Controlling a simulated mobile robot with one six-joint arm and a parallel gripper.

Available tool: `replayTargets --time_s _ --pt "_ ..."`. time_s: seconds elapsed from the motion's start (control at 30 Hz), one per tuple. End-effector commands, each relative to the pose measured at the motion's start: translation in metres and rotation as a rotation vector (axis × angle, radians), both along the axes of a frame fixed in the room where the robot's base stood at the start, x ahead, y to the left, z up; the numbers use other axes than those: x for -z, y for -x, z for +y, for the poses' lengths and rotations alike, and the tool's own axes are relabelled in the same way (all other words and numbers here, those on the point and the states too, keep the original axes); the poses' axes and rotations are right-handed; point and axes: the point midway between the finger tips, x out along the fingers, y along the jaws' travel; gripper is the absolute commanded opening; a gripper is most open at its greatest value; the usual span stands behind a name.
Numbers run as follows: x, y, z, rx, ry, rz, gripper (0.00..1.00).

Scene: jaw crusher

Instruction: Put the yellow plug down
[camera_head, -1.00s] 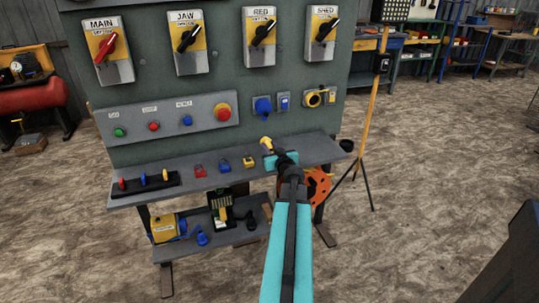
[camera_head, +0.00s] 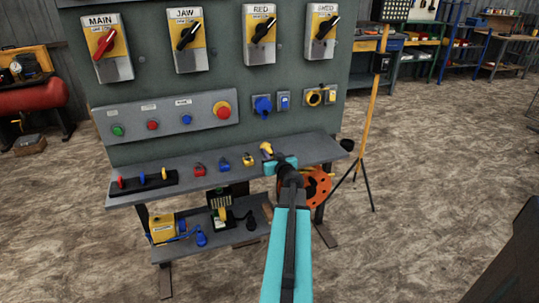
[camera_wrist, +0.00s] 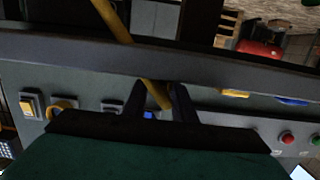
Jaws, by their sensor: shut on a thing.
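My gripper (camera_head: 272,158) is over the right part of the grey shelf (camera_head: 215,178) and is shut on the yellow plug (camera_head: 266,148). The plug sticks out past the teal gripper body, tilted toward the panel. In the wrist view a yellow length (camera_wrist: 157,92) lies between the two dark fingers (camera_wrist: 158,100), and a yellow strip (camera_wrist: 110,20) runs off to the top edge. The plug appears just above or at the shelf top; I cannot tell if it touches. The yellow socket (camera_head: 314,99) on the panel is empty of any plug.
Red (camera_head: 199,170), blue (camera_head: 223,165) and yellow (camera_head: 249,160) small items stand on the shelf left of my gripper. A black rack (camera_head: 145,185) is further left. An orange reel (camera_head: 318,187) is below right.

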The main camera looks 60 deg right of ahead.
Motion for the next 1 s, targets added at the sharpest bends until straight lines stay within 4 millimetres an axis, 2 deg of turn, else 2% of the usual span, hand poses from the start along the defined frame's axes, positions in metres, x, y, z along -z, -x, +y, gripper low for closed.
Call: replayTargets --time_s 0.33,0.37,0.47,1.0 --pt "0.0021 -0.0002 0.0 0.0 0.0 0.0 0.03" --pt "0.0023 -0.0002 0.0 0.0 0.0 0.0 0.27" --pt "0.0022 -0.0001 0.0001 0.0 0.0 0.0 0.43" --pt "-0.0016 0.0038 0.0033 0.0 -0.001 -0.001 0.43"
